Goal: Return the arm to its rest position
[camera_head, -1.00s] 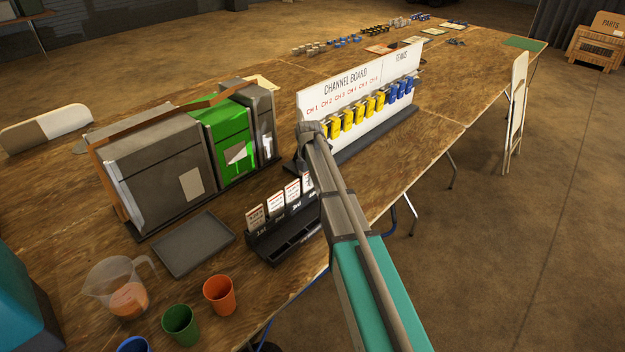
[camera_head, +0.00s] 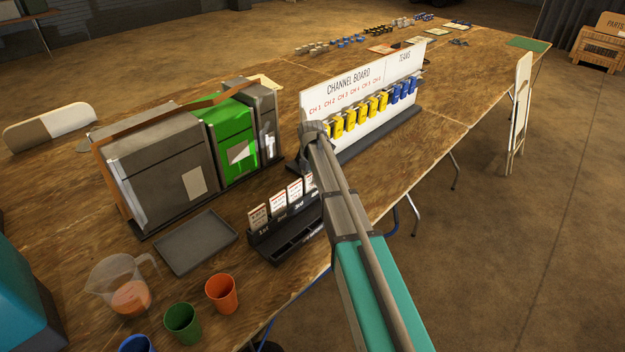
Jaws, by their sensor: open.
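My arm (camera_head: 345,205) reaches from the bottom right up over the near edge of the table. Its teal section (camera_head: 375,290) is lowest in the picture, and a grey section leads up to a dark rounded end near the left end of the channel board (camera_head: 352,88). No gripper fingers show, so the gripper is hidden or out of the picture. The arm covers part of a black card rack (camera_head: 290,232) and the board's lower left corner.
A grey and green charger-like unit (camera_head: 165,165), a grey tray (camera_head: 197,243), a measuring jug (camera_head: 122,283) and orange (camera_head: 222,293), green (camera_head: 183,323) and blue (camera_head: 137,344) cups stand left of the arm. Yellow and blue devices hang on the board. Open floor (camera_head: 530,270) lies right.

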